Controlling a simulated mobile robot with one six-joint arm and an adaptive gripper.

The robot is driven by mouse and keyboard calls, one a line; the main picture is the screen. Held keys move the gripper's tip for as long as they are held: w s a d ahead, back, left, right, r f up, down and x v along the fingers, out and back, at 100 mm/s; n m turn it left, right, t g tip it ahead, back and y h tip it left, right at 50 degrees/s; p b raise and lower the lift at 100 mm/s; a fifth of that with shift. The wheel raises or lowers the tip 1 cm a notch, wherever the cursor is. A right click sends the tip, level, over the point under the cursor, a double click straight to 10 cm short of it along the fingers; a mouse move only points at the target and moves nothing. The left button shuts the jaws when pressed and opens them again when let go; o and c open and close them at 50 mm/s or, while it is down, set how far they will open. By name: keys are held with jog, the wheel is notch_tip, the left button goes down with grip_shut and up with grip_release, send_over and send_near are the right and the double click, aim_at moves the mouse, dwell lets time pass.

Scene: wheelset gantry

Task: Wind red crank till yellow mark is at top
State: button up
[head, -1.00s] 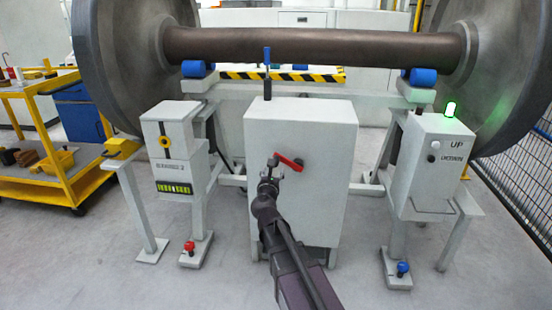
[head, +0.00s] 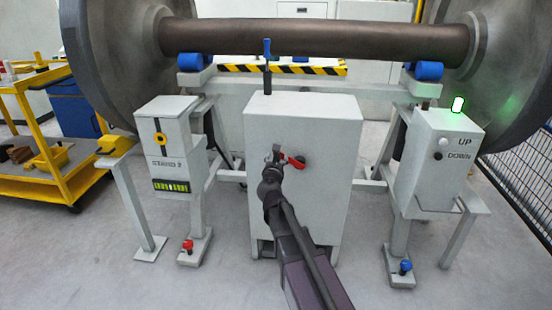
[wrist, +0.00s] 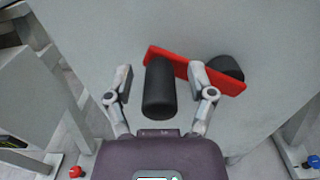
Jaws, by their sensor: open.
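The red crank (wrist: 190,68) is on the front of a grey cabinet (head: 321,125). Its black handle (wrist: 159,90) points toward the wrist camera and stands between my two fingers, with visible gaps on both sides. The crank's black hub (wrist: 226,68) is to the right of the handle. In the head view, my gripper (head: 275,156) hides most of the crank; only a red end (head: 297,162) shows. My gripper is open in the wrist view (wrist: 160,80). A yellow ring (head: 162,139) sits on a black line on the STAND 2 box; I cannot tell whether it is the yellow mark.
A blue-handled lever (head: 267,50) stands on the cabinet top. A wheelset axle (head: 310,40) spans above on blue rollers. An UP/DOWN box (head: 437,170) with a lit green lamp (head: 458,104) is at right. A yellow cart (head: 75,190) is at left.

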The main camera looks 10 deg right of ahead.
grip_shut()
